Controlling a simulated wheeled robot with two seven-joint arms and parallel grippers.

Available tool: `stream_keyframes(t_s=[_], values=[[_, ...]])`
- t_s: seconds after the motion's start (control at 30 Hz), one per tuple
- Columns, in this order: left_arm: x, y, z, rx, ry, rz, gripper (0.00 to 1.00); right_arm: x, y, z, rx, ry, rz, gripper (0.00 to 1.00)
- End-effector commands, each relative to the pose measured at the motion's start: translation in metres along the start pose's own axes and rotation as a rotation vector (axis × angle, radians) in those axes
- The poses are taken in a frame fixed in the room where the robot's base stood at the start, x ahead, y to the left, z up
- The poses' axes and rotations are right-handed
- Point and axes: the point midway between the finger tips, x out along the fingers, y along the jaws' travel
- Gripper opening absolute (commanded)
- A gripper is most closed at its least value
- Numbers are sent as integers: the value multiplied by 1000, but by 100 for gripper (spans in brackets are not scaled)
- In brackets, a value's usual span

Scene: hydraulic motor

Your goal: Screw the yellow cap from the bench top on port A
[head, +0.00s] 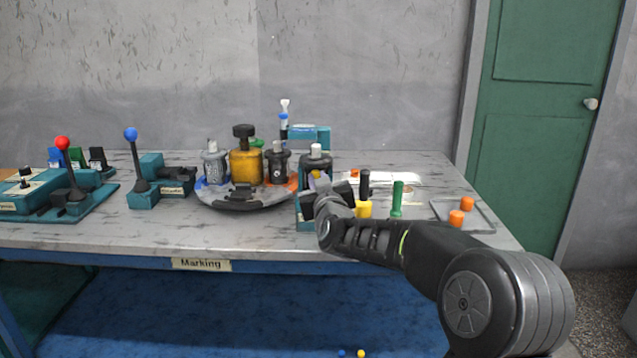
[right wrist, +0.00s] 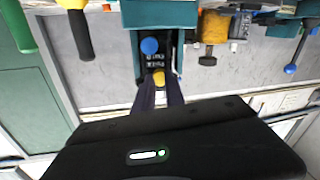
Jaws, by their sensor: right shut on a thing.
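The yellow cap (right wrist: 158,77) is between the fingertips of my right gripper (right wrist: 160,88), which is shut on it in the right wrist view. The cap lies against or just in front of the dark face of a teal block; I cannot tell whether it touches a port. A blue cap (right wrist: 149,46) sits on the same face, beyond the yellow one. In the head view my right gripper (head: 328,194) is at the front of the teal stand with the dark motor (head: 316,160), and a bit of yellow cap (head: 316,174) shows there. My left gripper is out of view.
A round turntable (head: 243,204) with a yellow unit (head: 246,165) stands left of the gripper. Green (head: 397,198) and black (head: 364,184) handles stand upright close on the right. A tray (head: 482,222) with orange caps (head: 456,218) is at the right edge. The front left bench top is clear.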

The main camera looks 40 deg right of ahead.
Motion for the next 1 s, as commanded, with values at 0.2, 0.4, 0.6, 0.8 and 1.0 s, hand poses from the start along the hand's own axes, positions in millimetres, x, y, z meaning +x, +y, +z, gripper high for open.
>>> stream_keyframes(t_s=[0.2,0.4,0.6,0.8,1.0], values=[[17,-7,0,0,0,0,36,0,0,3,140,4,1,0],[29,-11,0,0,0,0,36,1,0,3,295,3,2,0],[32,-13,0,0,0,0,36,1,1,0,374,2,1,0],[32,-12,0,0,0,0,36,1,1,0,375,2,1,0],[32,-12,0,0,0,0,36,1,0,0,373,1,1,30]])
